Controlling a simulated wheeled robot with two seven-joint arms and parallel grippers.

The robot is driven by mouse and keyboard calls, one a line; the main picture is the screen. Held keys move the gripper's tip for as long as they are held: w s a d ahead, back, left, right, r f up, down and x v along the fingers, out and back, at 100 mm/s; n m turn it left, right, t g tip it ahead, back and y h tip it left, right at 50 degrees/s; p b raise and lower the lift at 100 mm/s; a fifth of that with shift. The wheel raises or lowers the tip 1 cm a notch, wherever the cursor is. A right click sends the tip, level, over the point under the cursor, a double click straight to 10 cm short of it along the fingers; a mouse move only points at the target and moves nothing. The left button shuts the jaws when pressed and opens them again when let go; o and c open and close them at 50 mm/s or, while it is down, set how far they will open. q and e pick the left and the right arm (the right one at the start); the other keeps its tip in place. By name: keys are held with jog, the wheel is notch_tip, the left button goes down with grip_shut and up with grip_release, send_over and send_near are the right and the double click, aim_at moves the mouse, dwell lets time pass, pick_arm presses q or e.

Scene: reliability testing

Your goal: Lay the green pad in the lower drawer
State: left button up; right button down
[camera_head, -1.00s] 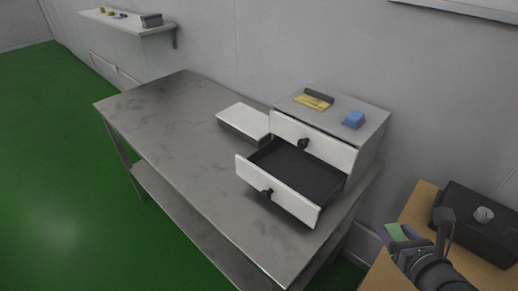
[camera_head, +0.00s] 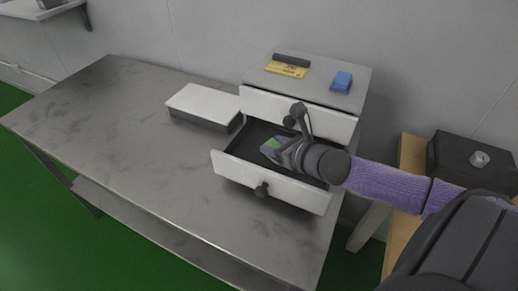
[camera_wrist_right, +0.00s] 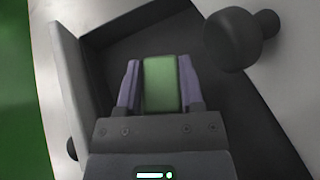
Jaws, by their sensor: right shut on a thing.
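The green pad (camera_wrist_right: 160,84) is between the purple fingers of my right gripper (camera_wrist_right: 160,88), which is shut on it. In the head view, my right gripper (camera_head: 274,150) is over the open lower drawer (camera_head: 268,185), with a small part of the green pad (camera_head: 270,146) showing at its tip. Whether the pad touches the drawer floor cannot be told. The lower drawer is pulled out and its dark inside looks otherwise empty. The upper drawer (camera_head: 262,103) above it is shut, and its dark knob is close to my gripper. My left gripper is not in view.
The drawer cabinet (camera_head: 313,85) stands on a grey metal table (camera_head: 120,130). A yellow item (camera_head: 287,69) and a blue block (camera_head: 342,81) lie on top. A white-lidded box (camera_head: 205,105) sits left of the drawers. A dark box (camera_head: 470,160) stands at the right.

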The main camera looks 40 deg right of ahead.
aim_at(261, 143)
jog(key=shift+b+x, duration=0.3)
jog(key=shift+x, duration=0.8)
jog(key=w+f+b, duration=0.2)
jog(key=w, duration=0.1)
jog(key=shift+f, duration=0.3)
jog(key=shift+r, duration=0.15)
jog(key=c, duration=0.5)
grip_release()
jog(key=o, duration=0.5)
jog(key=shift+s+r, duration=0.1)
jog(key=shift+s, duration=0.05)
jog(key=p+v, duration=0.6)
jog(key=v, duration=0.5)
jog(key=shift+s+r+p, duration=0.1)
jog(key=shift+s+p, duration=0.15)
jog(key=shift+p, duration=0.1)
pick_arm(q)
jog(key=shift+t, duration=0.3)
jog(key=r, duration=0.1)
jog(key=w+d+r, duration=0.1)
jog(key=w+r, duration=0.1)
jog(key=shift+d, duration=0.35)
pick_arm(e)
jog(key=shift+s, duration=0.15)
